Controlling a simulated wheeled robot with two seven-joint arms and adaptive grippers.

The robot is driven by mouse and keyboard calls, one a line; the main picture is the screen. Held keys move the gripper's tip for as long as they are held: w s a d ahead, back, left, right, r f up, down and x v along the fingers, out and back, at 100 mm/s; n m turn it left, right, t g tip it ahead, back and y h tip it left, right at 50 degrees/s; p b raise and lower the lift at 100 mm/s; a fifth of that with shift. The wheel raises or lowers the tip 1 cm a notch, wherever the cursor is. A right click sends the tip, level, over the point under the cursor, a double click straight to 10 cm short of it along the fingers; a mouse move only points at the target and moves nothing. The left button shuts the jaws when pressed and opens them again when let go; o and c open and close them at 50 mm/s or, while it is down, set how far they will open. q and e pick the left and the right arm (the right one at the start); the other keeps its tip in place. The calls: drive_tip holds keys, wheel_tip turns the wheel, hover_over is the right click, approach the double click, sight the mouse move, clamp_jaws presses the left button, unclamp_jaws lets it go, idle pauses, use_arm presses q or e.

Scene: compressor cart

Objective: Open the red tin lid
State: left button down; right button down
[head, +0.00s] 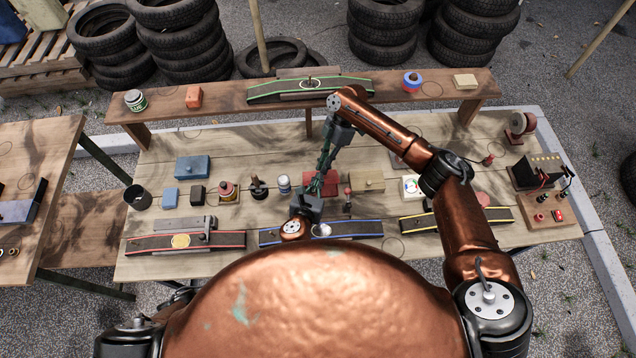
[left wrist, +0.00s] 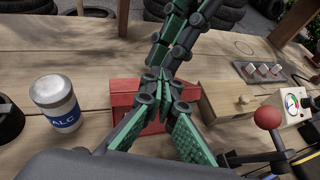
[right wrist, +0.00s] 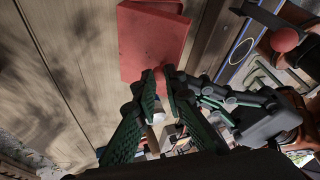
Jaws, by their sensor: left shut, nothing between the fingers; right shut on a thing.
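The red tin (head: 330,180) sits on the workbench in the middle of the head view, partly hidden by my grippers. The red tin also shows behind the fingers in the left wrist view (left wrist: 123,99) and as a flat red box in the right wrist view (right wrist: 152,46). My right gripper (right wrist: 161,86) reaches down to the tin's edge, shut on a small red piece there, seemingly the lid's tab. My left gripper (left wrist: 163,88) is shut and empty, close beside the right fingertips at the tin. Whether the lid is raised I cannot tell.
A wooden block with a knob (head: 368,181), a red-ball lever (left wrist: 268,118) and a gauge (head: 411,186) are on the right. A raised shelf (head: 222,112) runs along the back.

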use_arm(q)
drive_tip(key=shift+w+a, duration=0.15)
drive_tip(key=shift+w, duration=0.35)
use_arm(e)
drive_tip(key=c, duration=1.9)
unclamp_jaws()
drive_tip(key=shift+x, duration=0.85)
use_arm(q)
drive_tip(key=shift+w+f, duration=0.15)
drive_tip(key=shift+f, duration=0.05)
use_arm(e)
drive_tip(key=shift+w, duration=0.35)
use_arm(q)
drive_tip(key=shift+s, duration=0.2)
use_arm(e)
drive_tip(key=shift+r, duration=0.1)
use_arm(q)
drive_tip(key=shift+s, duration=0.1)
use_arm(e)
drive_tip(key=shift+d+r, duration=0.1)
use_arm(q)
drive_tip(key=shift+f, duration=0.1)
